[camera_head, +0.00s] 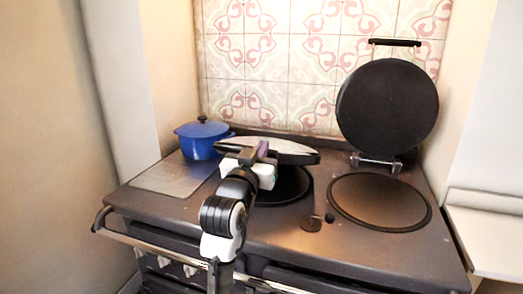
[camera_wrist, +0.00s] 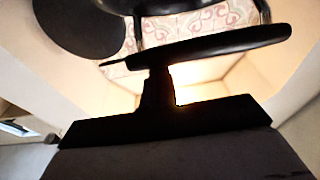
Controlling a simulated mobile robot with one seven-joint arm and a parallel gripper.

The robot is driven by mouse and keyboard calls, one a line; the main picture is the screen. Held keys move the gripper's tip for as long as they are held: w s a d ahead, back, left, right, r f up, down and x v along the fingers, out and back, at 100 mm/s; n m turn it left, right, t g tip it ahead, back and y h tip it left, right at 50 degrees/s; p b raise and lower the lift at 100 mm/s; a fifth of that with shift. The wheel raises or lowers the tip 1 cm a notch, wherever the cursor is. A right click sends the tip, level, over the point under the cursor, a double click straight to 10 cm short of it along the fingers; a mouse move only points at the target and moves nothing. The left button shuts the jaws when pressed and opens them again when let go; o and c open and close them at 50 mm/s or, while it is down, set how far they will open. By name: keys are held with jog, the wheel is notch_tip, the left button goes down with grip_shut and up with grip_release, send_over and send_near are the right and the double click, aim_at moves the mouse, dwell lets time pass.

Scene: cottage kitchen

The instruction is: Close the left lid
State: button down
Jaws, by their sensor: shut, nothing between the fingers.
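The left lid (camera_head: 292,147) is a round disc with a shiny pale face and dark rim, seen almost edge-on. It is tilted low above the dark left hotplate (camera_head: 290,187), not flat on it. My gripper (camera_head: 262,150) is shut and empty at the lid's front, overlapping it in the head view; I cannot tell if they touch. In the wrist view, my shut fingers (camera_wrist: 158,88) show as a dark upright shape below a long dark bar (camera_wrist: 215,46), which I cannot identify surely. My gripper and wrist hide part of the lid and hotplate.
The right lid (camera_head: 388,107) stands open, upright behind the right hotplate (camera_head: 380,202); it also shows in the wrist view (camera_wrist: 82,25). A blue pot (camera_head: 202,139) stands at the back left. A front rail (camera_head: 170,245) runs along the stove. The tiled wall (camera_head: 310,60) is behind.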

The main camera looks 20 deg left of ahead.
jog(key=s+f+t+b, duration=0.2)
jog(key=s+f+b, duration=0.1)
jog(key=f+b, duration=0.8)
jog(key=shift+t+b, duration=0.4)
jog(key=shift+b, duration=0.55)
jog(key=shift+s+r, duration=0.1)
jog(key=shift+r, duration=0.05)
